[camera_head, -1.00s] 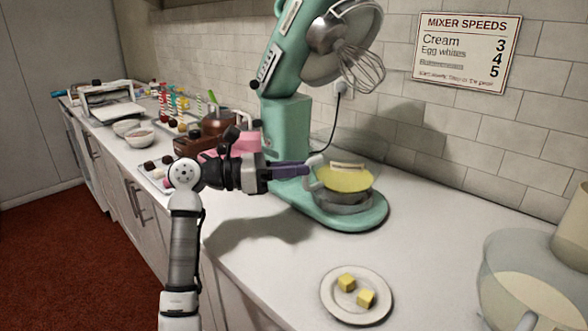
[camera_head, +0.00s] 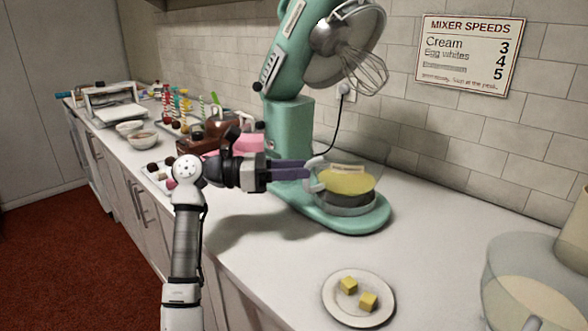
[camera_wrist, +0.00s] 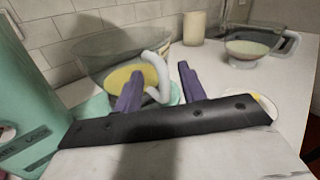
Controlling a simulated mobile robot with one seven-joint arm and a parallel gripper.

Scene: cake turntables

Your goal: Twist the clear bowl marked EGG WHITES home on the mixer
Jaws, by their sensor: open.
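The clear bowl (camera_head: 372,172) with yellow contents sits on the base of the green mixer (camera_head: 290,130). A pale label strip (camera_head: 347,169) shows on it, too small to read. Its pale curved handle (camera_head: 316,172) points left towards my gripper (camera_head: 308,172). In the wrist view the bowl (camera_wrist: 95,52) is ahead. My gripper (camera_wrist: 161,72) is open, with one purple finger on each side of the handle (camera_wrist: 156,72). I cannot tell whether either finger touches it. The mixer head is tilted up, with the whisk (camera_head: 362,68) above the bowl. How the bowl sits in the base is hidden.
A plate (camera_head: 358,298) with two yellow cubes lies in front of the mixer. Another clear bowl (camera_head: 510,295) stands at the right edge. Candy sticks, bowls and a brown box crowd the counter behind my arm. A speeds sign (camera_head: 468,52) hangs on the wall.

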